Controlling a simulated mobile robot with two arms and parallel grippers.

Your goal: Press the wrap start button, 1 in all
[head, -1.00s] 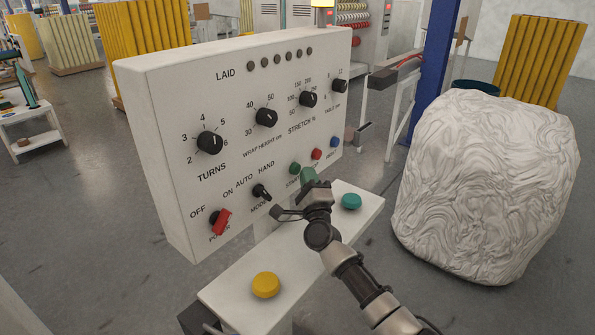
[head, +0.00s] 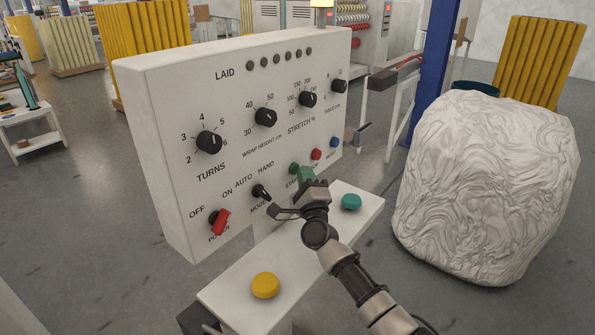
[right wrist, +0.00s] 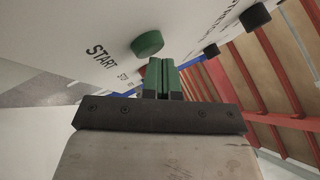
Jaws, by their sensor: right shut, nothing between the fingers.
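The green start button (head: 294,168) is on the lower right of the white control panel (head: 175,160), above its START label. In the right wrist view the round green button (right wrist: 147,44) stands out from the panel, left of and beyond my fingertips. My right gripper (head: 306,173) has green fingertips and is shut and empty, just right of the button in the head view. In the right wrist view the shut fingers (right wrist: 161,78) appear apart from the button. My left gripper is not in view.
Red (head: 316,154) and blue (head: 334,142) buttons sit to the right of the start button. Knobs and a red power switch (head: 220,221) are on the panel. A shelf below carries yellow (head: 265,285) and teal (head: 351,201) buttons. A wrapped white load (head: 485,190) stands at right.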

